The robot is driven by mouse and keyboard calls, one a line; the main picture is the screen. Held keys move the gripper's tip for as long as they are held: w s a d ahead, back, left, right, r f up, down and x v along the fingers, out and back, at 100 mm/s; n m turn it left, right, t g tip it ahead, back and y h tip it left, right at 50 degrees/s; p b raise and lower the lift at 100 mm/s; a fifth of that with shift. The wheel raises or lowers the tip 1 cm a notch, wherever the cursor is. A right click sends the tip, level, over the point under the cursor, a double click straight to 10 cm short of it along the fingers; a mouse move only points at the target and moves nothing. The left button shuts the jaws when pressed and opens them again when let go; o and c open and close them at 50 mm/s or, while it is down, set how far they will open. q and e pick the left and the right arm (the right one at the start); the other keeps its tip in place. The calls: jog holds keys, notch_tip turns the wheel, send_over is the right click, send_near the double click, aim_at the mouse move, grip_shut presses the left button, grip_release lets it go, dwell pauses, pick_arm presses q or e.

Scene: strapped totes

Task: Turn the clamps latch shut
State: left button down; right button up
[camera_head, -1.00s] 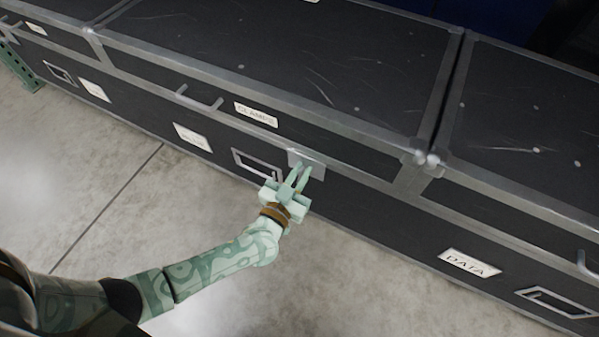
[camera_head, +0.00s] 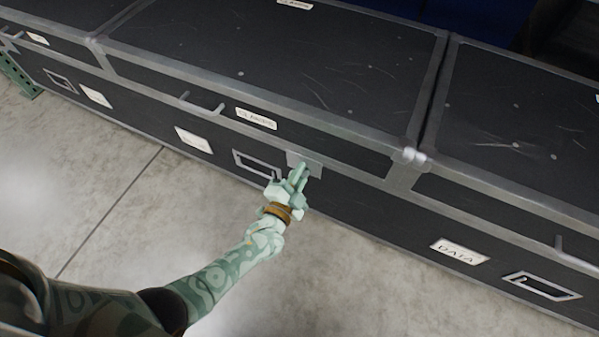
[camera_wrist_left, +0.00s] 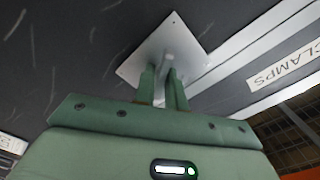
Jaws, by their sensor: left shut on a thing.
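The black CLAMPS tote (camera_head: 330,138) has a grey metal rim and a white CLAMPS label (camera_head: 256,119) on its front; the label also shows in the left wrist view (camera_wrist_left: 284,66). The clamps latch is a grey metal plate (camera_head: 313,158) on the front, right of the label; the plate fills the upper middle of the left wrist view (camera_wrist_left: 150,50). My left gripper (camera_head: 300,175) is at the plate, its fingers (camera_wrist_left: 165,82) shut on the small latch piece (camera_wrist_left: 172,58) at the plate's middle. The fingers partly hide that piece. My right gripper is not in view.
A silver bar handle (camera_head: 201,106) sticks out left of the label. A recessed handle frame (camera_head: 257,165) is beside my left gripper. A tote labelled DATA (camera_head: 459,251) stands to the right. Bare concrete floor (camera_head: 110,190) lies in front.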

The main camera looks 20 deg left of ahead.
pick_arm(q)
jog(key=m, duration=0.3)
jog(key=shift+s+d+f+m, duration=0.1)
jog(key=shift+f+m, duration=0.15)
jog(key=shift+m, duration=0.75)
jog(key=shift+f+m+b, duration=0.1)
jog(key=shift+m+b, duration=0.25)
jog(key=shift+m, duration=0.45)
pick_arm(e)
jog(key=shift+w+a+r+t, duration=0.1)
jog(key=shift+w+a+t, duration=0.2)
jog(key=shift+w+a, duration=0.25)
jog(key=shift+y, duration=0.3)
pick_arm(q)
jog(key=c, duration=1.6)
grip_release()
jog(key=shift+o, duration=0.2)
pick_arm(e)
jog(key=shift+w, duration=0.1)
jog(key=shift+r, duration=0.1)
